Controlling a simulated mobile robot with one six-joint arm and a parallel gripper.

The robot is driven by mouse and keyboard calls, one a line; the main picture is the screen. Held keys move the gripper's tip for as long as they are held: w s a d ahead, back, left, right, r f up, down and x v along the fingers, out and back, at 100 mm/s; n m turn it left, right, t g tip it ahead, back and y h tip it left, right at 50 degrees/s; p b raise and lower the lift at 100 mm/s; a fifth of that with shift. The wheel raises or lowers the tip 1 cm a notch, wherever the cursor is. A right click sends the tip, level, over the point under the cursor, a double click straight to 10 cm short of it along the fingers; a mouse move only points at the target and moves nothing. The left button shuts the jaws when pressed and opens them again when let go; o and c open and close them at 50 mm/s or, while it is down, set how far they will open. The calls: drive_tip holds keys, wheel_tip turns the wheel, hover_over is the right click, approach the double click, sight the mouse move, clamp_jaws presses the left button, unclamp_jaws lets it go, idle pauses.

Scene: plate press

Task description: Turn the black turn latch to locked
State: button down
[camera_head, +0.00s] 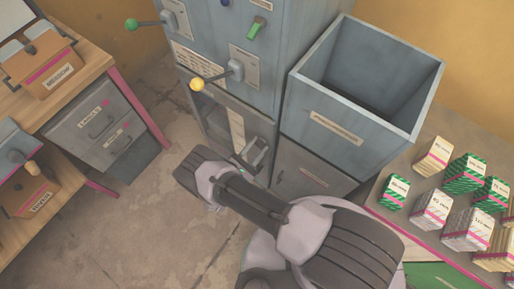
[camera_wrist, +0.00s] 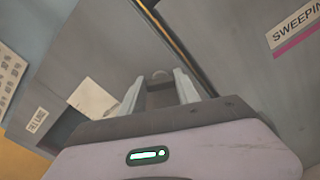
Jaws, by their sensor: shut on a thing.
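My gripper (camera_head: 256,157) is at the lower right of the grey press cabinet (camera_head: 228,60), by the edge of its lower door. In the wrist view my gripper (camera_wrist: 160,88) has its two pale fingers on either side of a dark piece, the black turn latch (camera_wrist: 160,97). It is shut on that latch. A small rounded part shows at the fingertips. Most of the latch is hidden by the fingers and the gripper body, so I cannot tell which way it is turned.
A yellow-knobbed lever (camera_head: 197,84) and a green-knobbed lever (camera_head: 131,25) stick out from the cabinet. An open grey bin (camera_head: 325,125) stands to the right, beside a table of small boxes (camera_head: 432,210). A wooden bench (camera_head: 80,62) is at left, with bare floor between.

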drive_tip(key=m+b, duration=0.2)
drive_tip(key=m, duration=0.4)
drive_tip(key=shift+f, duration=0.15)
drive_tip(key=m+b, duration=0.1)
drive_tip(key=m, duration=0.5)
drive_tip(key=shift+d, duration=0.1)
drive_tip(key=shift+m, duration=0.3)
drive_tip(key=c, duration=0.9)
unclamp_jaws()
drive_tip(key=shift+s, duration=0.1)
drive_tip(key=p+v, duration=0.1)
drive_tip(key=v, duration=1.6)
drive_tip(key=shift+s+f, duration=0.1)
drive_tip(key=shift+s, duration=0.05)
